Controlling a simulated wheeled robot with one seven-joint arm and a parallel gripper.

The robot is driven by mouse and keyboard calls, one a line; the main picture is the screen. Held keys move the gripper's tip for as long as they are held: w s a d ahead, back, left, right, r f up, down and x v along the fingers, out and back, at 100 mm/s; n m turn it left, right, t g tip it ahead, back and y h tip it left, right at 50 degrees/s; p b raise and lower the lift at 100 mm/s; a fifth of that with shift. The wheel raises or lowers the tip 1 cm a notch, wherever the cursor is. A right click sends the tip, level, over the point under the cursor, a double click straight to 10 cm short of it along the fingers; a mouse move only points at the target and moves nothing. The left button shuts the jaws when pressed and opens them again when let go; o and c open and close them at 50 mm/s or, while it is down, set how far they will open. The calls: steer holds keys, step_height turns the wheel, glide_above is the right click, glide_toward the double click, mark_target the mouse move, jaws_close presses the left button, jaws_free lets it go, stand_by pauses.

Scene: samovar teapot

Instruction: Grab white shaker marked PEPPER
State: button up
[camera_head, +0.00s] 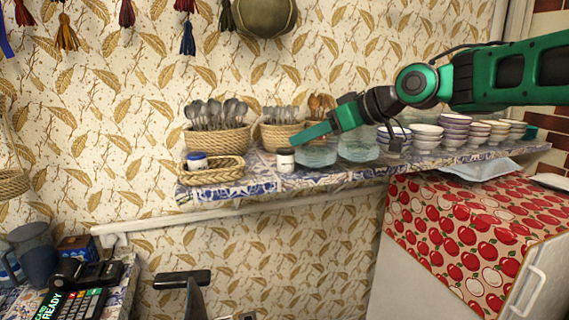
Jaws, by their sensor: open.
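A small white shaker (285,165) with a dark lid stands upright on the tiled shelf (330,180), near its front edge. Its marking is too small to read. A second white shaker (197,164) with a blue lid is in a low wicker tray (222,174) further left. My gripper (299,138) reaches in from the right, open, with its green finger end just above and to the right of the dark-lidded shaker. I cannot tell whether finger and shaker touch; the gripper looks empty.
Cutlery baskets (220,140) stand behind the shakers. Glass dishes (316,155) sit close to the right of the dark-lidded shaker, with several stacked bowls (425,136) beyond. A cabinet with an apple-patterned cloth (470,235) is below right. A payment terminal (75,295) is lower left.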

mark_target(287, 150)
steer(key=x, duration=0.3)
steer(key=shift+a+f, duration=0.15)
steer(key=shift+f, duration=0.05)
steer(key=shift+f+x, duration=0.2)
steer(key=shift+x, duration=1.1)
steer(key=shift+f+x, duration=0.25)
steer(key=shift+x, duration=1.1)
steer(key=shift+s+d, duration=0.2)
steer(key=shift+c, duration=0.6)
steer(key=c, duration=0.6)
steer(key=shift+r, duration=0.1)
